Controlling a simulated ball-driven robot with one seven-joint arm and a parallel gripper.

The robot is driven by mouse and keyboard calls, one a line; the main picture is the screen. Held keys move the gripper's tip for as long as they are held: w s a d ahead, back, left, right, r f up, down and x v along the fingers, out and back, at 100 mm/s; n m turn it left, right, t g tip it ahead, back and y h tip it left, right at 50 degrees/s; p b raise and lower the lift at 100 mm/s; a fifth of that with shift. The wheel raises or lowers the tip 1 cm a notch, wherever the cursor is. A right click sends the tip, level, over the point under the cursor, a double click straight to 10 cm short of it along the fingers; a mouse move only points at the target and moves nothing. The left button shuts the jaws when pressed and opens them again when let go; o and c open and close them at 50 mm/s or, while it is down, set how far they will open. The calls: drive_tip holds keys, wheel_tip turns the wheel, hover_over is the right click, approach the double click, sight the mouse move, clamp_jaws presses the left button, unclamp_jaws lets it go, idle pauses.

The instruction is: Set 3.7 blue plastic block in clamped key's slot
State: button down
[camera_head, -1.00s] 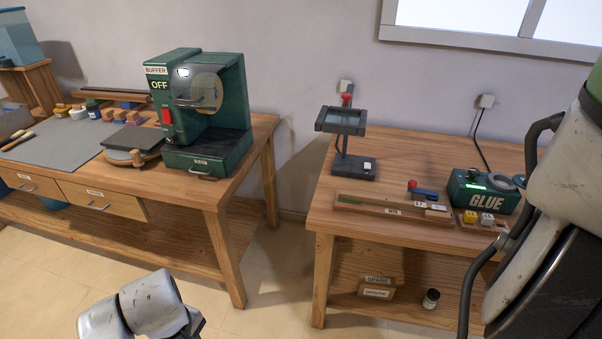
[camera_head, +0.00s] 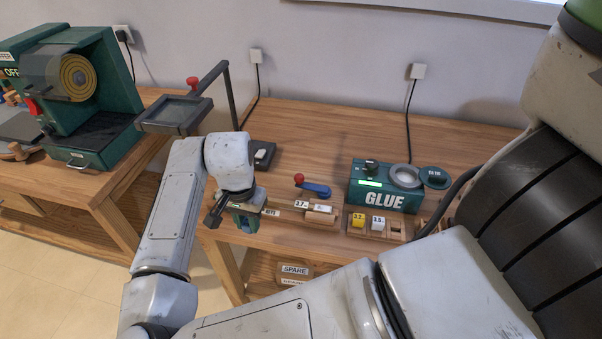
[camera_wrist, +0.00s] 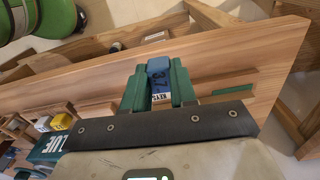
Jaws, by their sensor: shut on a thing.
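My gripper (camera_wrist: 158,84) has green fingers and is shut on a blue block (camera_wrist: 158,66) marked 3.7, seen in the wrist view. In the head view my gripper (camera_head: 243,216) hangs at the front left of the right bench, at the left end of the long keys tray (camera_head: 272,212). A light wooden piece (camera_head: 322,213), apparently the clamped key, sits in a fixture beside a 3.7 tag (camera_head: 301,204), to the right of my gripper. A blue lever with a red knob (camera_head: 313,188) is behind it. The slot itself is too small to make out.
A small rack holds a yellow 3.2 block (camera_head: 357,221) and a white 3.5 block (camera_head: 378,223). The green glue unit (camera_head: 388,193) stands behind it. The bench's back middle is clear.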

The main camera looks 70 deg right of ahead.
drive_tip(key=s+d+r+m, duration=0.3)
drive_tip(key=s+d+m, duration=0.3)
drive_tip(key=s+m, duration=0.25)
drive_tip(key=s+d+r+m, duration=0.3)
drive_tip(key=s+d+m, duration=0.4)
drive_tip(key=m, duration=0.2)
drive_tip(key=shift+w+a+f+b, duration=0.1)
drive_tip(key=shift+w+f+b, duration=0.05)
drive_tip(key=shift+f+b, duration=0.95)
drive_tip(key=shift+w+a+f+b, duration=0.15)
drive_tip(key=shift+f+b, duration=0.65)
drive_tip(key=shift+f, duration=0.6)
drive_tip(key=shift+w+p, duration=0.1)
drive_tip(key=shift+p, duration=0.2)
drive_tip(key=shift+f+b, duration=0.55)
drive_tip(key=shift+f, duration=0.5)
idle(0.3)
drive_tip(key=c, duration=0.8)
unclamp_jaws()
drive_tip(key=shift+o, duration=0.2)
